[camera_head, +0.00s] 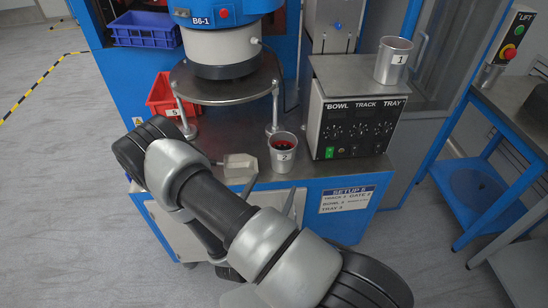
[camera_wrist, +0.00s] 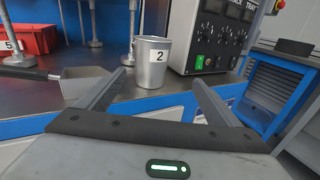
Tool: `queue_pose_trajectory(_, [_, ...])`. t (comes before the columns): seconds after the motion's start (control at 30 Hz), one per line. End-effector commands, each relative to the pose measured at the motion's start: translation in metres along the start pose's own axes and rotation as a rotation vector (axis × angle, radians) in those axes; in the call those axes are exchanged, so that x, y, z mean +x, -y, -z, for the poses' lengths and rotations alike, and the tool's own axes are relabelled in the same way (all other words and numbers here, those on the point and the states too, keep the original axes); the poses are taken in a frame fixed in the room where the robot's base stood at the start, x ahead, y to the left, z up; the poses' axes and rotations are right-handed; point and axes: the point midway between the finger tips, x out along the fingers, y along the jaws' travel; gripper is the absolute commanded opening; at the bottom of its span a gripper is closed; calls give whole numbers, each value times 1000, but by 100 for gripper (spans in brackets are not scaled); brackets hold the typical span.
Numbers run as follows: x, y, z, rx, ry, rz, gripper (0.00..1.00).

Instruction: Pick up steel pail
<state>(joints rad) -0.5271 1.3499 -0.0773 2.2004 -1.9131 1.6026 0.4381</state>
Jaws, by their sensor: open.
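A steel pail labelled 2 (camera_head: 283,156) stands upright near the front edge of the bench, with red contents in the head view. In the wrist view the same pail (camera_wrist: 152,68) stands just beyond my open fingers, between their tips in the picture. A second steel pail, labelled 1 (camera_head: 393,62), stands upright on the control box at the right. My gripper (camera_wrist: 160,79) is open and empty, in front of the bench edge. In the head view my arm partly hides it.
A grey scoop (camera_head: 240,165) lies left of pail 2; it also shows in the wrist view (camera_wrist: 88,84). The control box (camera_head: 355,127) stands to the right. A red bin (camera_head: 163,100) and a metal stand (camera_head: 225,88) are behind. A side table is at the far right.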

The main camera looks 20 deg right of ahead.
Motion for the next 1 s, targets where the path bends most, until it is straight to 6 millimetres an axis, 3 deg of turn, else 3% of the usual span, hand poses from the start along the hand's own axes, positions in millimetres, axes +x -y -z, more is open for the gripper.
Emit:
queue_pose_trajectory(0.03, [-3, -1, 12, -18, -7, -30, 86])
queue_pose_trajectory(0.17, [0, -4, 22, -30, -16, -63, 86])
queue_pose_trajectory(0.6, [89, -9, 23, -28, -16, -59, 86])
queue_pose_trajectory(1.0, [128, -13, 23, -29, -16, -59, 86])
